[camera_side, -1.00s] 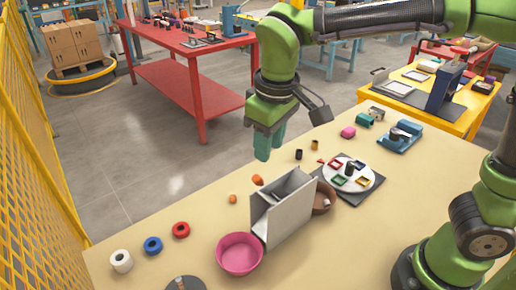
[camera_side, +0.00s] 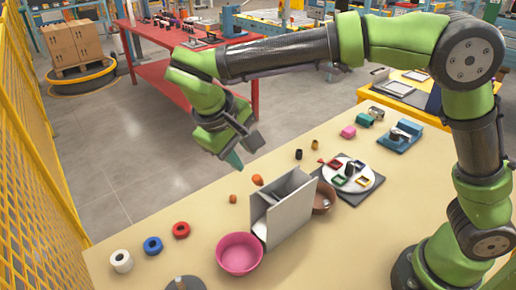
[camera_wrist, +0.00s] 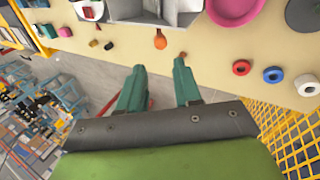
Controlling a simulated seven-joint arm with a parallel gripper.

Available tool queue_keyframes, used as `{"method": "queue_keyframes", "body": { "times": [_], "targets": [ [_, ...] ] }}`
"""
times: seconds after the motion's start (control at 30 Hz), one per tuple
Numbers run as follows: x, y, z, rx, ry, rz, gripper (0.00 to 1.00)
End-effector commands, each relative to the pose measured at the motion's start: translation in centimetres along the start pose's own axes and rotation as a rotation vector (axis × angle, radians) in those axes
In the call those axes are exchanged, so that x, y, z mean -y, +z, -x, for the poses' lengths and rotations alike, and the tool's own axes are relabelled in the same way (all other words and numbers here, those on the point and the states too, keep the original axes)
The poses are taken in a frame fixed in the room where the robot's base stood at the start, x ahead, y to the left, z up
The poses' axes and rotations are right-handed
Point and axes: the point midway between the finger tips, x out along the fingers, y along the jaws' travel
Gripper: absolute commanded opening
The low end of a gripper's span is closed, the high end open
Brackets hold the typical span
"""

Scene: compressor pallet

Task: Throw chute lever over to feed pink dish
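The grey box-shaped chute (camera_side: 290,222) stands on the table, with an inner plate in its open top. The pink dish (camera_side: 239,253) sits at its left side and a brown dish (camera_side: 322,199) at its right. An orange knob (camera_side: 257,180) shows behind the chute; in the wrist view the knob (camera_wrist: 160,41) is beside the chute wall (camera_wrist: 135,10). I take it for the lever's end; its shaft is mostly hidden. My gripper (camera_side: 238,163) is tilted above the table's back edge. In the wrist view its teal fingers (camera_wrist: 160,66) are apart, empty, and short of the knob.
A small orange piece (camera_side: 233,198) lies left of the knob. Red (camera_side: 181,229), blue (camera_side: 153,246) and white (camera_side: 121,261) rings lie at the left. A round white plate (camera_side: 363,184) with coloured frames is at the right.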

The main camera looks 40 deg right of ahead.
Motion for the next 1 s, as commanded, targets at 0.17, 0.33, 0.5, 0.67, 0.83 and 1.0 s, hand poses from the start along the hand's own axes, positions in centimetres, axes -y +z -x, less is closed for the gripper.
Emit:
{"method": "queue_keyframes", "body": {
  "times": [0.17,0.33,0.5,0.67,0.83,1.0],
  "targets": [
    [0.0,0.1,-4.1,0.004,0.0,0.0,0.33],
    [0.0,0.1,-7.1,0.003,-0.001,-0.001,0.33],
    [0.0,0.0,-8.9,0.001,-0.001,-0.001,0.33],
    [0.0,0.0,-9.4,0.0,-0.002,-0.002,0.33],
    [0.0,0.0,-9.4,0.0,-0.002,-0.002,0.33],
    [0.0,0.0,-9.4,-0.001,-0.002,-0.002,0.15]
  ]
}}
